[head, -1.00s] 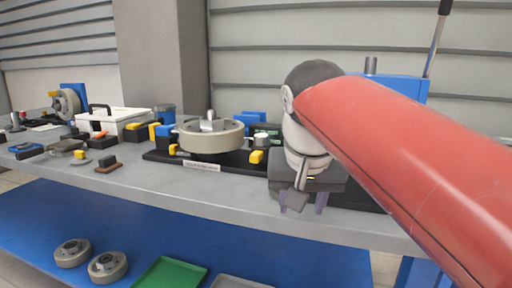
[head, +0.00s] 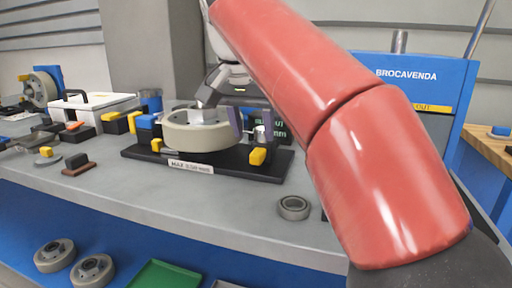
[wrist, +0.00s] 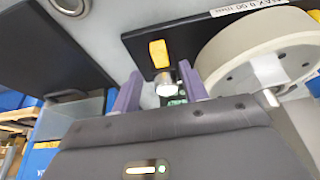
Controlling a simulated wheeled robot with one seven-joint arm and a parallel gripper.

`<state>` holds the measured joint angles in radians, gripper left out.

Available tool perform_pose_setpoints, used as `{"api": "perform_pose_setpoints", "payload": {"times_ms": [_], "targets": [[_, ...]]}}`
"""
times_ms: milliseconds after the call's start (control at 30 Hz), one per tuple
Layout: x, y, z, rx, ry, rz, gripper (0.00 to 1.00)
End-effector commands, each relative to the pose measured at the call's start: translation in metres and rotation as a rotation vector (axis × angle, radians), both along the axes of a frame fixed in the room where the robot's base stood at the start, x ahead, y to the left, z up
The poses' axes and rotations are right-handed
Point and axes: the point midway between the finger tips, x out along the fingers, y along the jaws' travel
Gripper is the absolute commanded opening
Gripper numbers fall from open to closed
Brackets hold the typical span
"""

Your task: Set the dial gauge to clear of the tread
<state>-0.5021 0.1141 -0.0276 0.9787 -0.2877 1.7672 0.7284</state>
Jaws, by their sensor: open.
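The wheel (head: 195,132) lies flat on a black base plate (head: 215,168) on the bench. The dial gauge (head: 262,134), a small silver-topped part, stands at the wheel's right side, partly hidden by my gripper (head: 247,122). In the wrist view my gripper (wrist: 160,92) has its purple fingers open. A silver round part, seemingly the gauge (wrist: 166,84), shows between them, with a yellow tab (wrist: 159,54) just beyond. The wheel (wrist: 255,62) is right of the fingers there. I cannot tell whether the gauge touches the tread.
A grey ring (head: 293,207) lies on the bench to the right. A blue machine (head: 415,85) stands at the back right. A white box (head: 90,105) is at the left. The front of the bench is mostly clear.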

Motion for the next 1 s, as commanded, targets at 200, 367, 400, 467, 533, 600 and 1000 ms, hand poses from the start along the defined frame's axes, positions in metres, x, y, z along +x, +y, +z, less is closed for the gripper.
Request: {"api": "perform_pose_setpoints", "payload": {"times_ms": [200,367,400,467,533,600,1000], "targets": [[0.013,-0.005,-0.036,-0.001,0.001,0.001,0.44],[0.018,-0.007,-0.048,0.001,0.0,0.001,0.44],[0.019,-0.007,-0.05,0.001,0.0,0.001,0.44],[0.019,-0.007,-0.051,0.001,0.0,0.001,0.44],[0.019,-0.007,-0.051,0.0,0.0,0.002,0.44],[0.019,-0.007,-0.05,0.001,0.0,0.001,0.44],[0.019,-0.007,-0.05,0.0,0.0,0.002,0.02]]}}
